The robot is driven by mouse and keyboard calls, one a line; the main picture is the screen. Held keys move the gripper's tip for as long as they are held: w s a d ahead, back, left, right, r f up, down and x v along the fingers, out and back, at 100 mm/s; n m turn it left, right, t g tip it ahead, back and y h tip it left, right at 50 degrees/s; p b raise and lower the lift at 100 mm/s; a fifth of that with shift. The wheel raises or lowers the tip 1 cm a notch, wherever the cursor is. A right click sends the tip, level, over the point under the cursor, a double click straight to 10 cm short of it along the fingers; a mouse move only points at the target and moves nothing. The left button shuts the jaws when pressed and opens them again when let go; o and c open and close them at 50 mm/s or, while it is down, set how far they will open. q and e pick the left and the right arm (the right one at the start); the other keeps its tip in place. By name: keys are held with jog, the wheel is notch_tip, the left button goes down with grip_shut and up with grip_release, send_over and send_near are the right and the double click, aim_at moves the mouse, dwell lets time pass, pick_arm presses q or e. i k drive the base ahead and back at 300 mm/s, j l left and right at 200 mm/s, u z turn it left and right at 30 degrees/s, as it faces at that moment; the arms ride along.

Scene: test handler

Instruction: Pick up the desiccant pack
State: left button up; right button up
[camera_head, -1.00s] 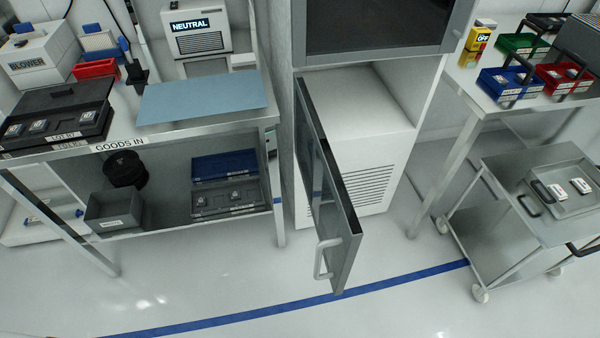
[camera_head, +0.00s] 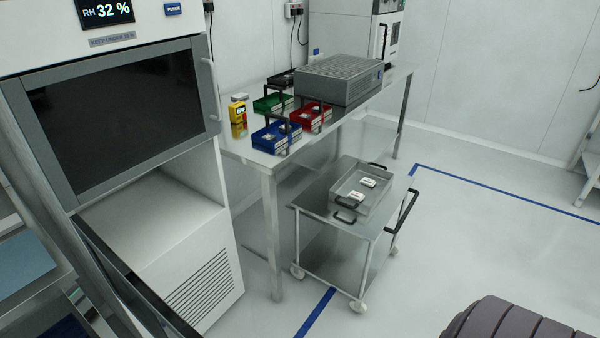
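I cannot make out for certain which thing is the desiccant pack. Two small white items with dark markings, one at the back (camera_head: 368,182) and one nearer (camera_head: 346,202), lie in a grey tray (camera_head: 376,205). The tray has dark handles and stands on the top of a wheeled metal cart (camera_head: 318,208); the print on the items is too small to read. Neither of my grippers is in view.
A dry cabinet (camera_head: 150,125) reading RH 32 % stands at the left, its lower door (camera_head: 118,285) swung open. A metal bench (camera_head: 237,150) holds blue (camera_head: 270,140), green (camera_head: 266,103) and red (camera_head: 308,116) bins and a grey unit (camera_head: 340,80). Floor right of the cart is open.

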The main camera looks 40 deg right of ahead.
aim_at(366, 181)
jog(key=z, duration=1.7)
